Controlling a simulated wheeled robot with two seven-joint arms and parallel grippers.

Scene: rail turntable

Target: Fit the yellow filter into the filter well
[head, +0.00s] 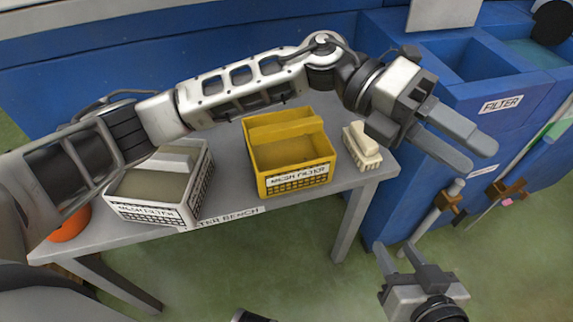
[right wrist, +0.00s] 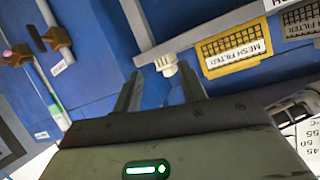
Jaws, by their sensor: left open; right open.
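The yellow filter (head: 295,177) is a box with a mesh front and a "MESH FILTER" label, upright on the bench below my left forearm. It also shows in the right wrist view (right wrist: 228,62). The filter well (head: 468,58) is a recess in the top of the blue unit, above a "FILTER" label. My left gripper (head: 476,157) is open and empty, in front of the blue unit and right of the yellow filter. My right gripper (head: 398,251) is open and empty, low in front of the bench; its fingers show in the right wrist view (right wrist: 160,88).
A white mesh filter (head: 150,211) stands at the bench's left, partly behind my left arm. A white brush (head: 362,148) lies at the bench's right end. An orange object (head: 70,224) sits at the left edge. Pipes with brown valves (head: 449,202) stand before the blue unit.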

